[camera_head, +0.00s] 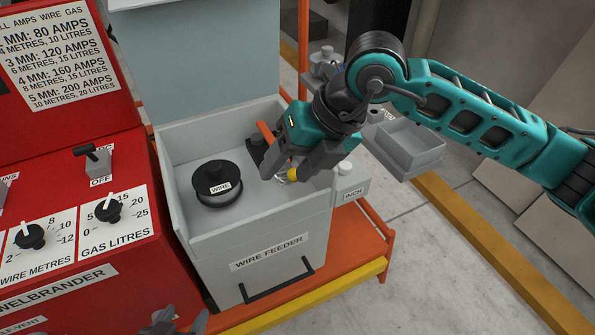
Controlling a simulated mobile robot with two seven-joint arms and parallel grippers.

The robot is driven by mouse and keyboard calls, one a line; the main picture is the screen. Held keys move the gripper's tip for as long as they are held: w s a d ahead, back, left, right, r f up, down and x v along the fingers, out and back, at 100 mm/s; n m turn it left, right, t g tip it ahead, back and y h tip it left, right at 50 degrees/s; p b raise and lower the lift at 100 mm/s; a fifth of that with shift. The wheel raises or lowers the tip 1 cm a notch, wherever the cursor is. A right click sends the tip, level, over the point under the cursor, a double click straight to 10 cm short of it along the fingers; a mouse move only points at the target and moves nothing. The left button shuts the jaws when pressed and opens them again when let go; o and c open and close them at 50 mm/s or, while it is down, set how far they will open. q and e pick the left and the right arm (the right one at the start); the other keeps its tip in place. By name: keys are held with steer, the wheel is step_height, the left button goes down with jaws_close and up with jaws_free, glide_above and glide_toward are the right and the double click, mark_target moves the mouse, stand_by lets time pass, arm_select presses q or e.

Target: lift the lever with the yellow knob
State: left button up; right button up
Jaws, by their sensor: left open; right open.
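The yellow knob (293,174) shows inside the open wire feeder box (276,255), toward its right side. My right gripper (290,167) comes in from the upper right and points down into the box. Its fingers are open, with the knob between or just beside the tips; contact cannot be told. The gripper hides most of the lever. My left gripper (180,322) is only partly in view at the bottom edge, in front of the red machine, open and far from the knob.
A black wire spool (217,184) stands left in the box, and an orange handle (265,132) rises behind the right gripper. The box's raised lid (205,60) stands at the back. A red welder panel (75,225) is at left. A grey tray (408,150) lies at right.

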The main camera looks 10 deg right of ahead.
steer(key=w+d+r+m+t+h, duration=0.1)
steer(key=w+d+r+t+h, duration=0.15)
steer(key=w+d, duration=0.2)
steer(key=shift+h, duration=0.25)
steer(key=x, duration=0.8)
steer(key=s+x, duration=0.1)
steer(key=x, duration=0.4)
steer(key=shift+d+f, duration=0.2)
steer(key=shift+f, duration=0.2)
jaws_close()
